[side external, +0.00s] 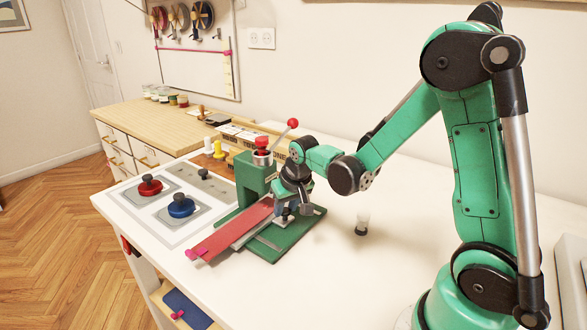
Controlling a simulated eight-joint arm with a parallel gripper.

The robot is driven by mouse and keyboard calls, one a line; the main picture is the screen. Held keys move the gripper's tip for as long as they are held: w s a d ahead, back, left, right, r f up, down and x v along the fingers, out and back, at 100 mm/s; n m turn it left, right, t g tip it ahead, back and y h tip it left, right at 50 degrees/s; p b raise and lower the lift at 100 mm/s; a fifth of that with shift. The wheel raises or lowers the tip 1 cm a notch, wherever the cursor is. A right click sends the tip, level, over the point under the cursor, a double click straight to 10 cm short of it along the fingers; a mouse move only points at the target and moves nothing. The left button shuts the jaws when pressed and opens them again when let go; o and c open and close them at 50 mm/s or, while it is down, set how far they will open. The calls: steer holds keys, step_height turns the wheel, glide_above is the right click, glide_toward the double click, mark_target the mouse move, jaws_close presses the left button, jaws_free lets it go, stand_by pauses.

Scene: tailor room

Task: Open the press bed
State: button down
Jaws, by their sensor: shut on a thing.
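The green press (257,178) stands on the white table, with a red-ball lever (292,123) slanting up to the right and a red knob on top. Its bed (262,226) is a grey slide low on the green base. A long red strip (228,232) lies along it and reaches out toward the front left, with a pink clip (195,254) at its end. My gripper (286,212) points down at the right side of the press, shut on a small part at the bed. My wrist partly hides that part, and its exact shape is unclear.
Yellow and white spools (218,149) and boxes stand behind. A small white-and-black item (362,223) stands right of the press. The table's right middle is clear.

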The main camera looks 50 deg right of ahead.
stand_by(0.6)
steer(key=s, duration=0.6)
steer(key=shift+s, duration=0.35)
steer(key=c, duration=0.6)
jaws_free()
steer(key=shift+o, duration=0.2)
steer(key=shift+v, duration=2.75)
